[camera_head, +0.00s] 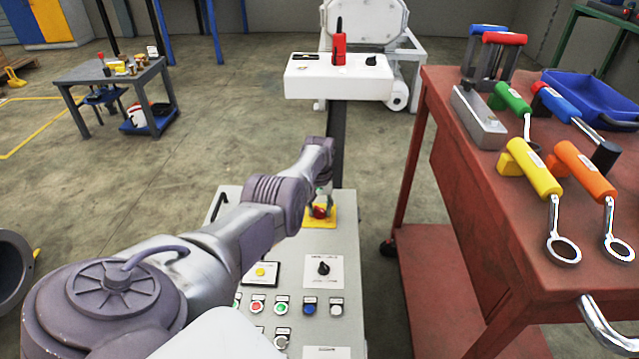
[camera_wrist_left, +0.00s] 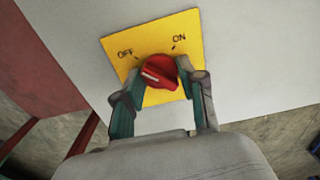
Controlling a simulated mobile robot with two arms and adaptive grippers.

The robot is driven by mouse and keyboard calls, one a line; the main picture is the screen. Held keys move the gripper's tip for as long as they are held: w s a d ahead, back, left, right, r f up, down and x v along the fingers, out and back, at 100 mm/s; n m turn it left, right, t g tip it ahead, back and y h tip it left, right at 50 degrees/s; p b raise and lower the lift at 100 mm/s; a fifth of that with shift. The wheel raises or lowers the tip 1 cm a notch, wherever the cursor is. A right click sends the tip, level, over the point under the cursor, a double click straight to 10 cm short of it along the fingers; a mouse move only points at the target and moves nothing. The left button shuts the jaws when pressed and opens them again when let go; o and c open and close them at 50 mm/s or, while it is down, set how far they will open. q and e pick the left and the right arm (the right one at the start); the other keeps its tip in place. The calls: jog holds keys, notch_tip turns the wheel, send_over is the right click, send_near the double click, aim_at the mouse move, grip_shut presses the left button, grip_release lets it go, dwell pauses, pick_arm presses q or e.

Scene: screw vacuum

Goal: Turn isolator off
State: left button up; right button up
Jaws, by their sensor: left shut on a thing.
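The isolator is a red rotary knob (camera_wrist_left: 160,72) on a yellow plate (camera_wrist_left: 118,42) marked OFF at left and ON at right. In the left wrist view the knob's pale mark points to the left, towards the OFF side. My left gripper (camera_wrist_left: 158,90) is shut on the knob, one finger on each side. In the head view the knob (camera_head: 319,211) and yellow plate (camera_head: 331,222) sit at the top of the grey control panel (camera_head: 345,255), partly hidden by my left gripper (camera_head: 317,205). My right gripper is not in view.
Below the isolator, the panel carries a black selector (camera_head: 323,268), a yellow button (camera_head: 261,271) and several coloured buttons. A red tool table (camera_head: 450,180) with several tools stands at right. A white box (camera_head: 340,82) on a post stands behind the panel.

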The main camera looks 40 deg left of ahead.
aim_at(319, 209)
pick_arm(q)
jog(key=shift+w, duration=0.1)
jog(key=o, duration=1.1)
jog(key=shift+o, duration=0.2)
jog(key=shift+r, duration=0.1)
notch_tip(319, 209, up, 12)
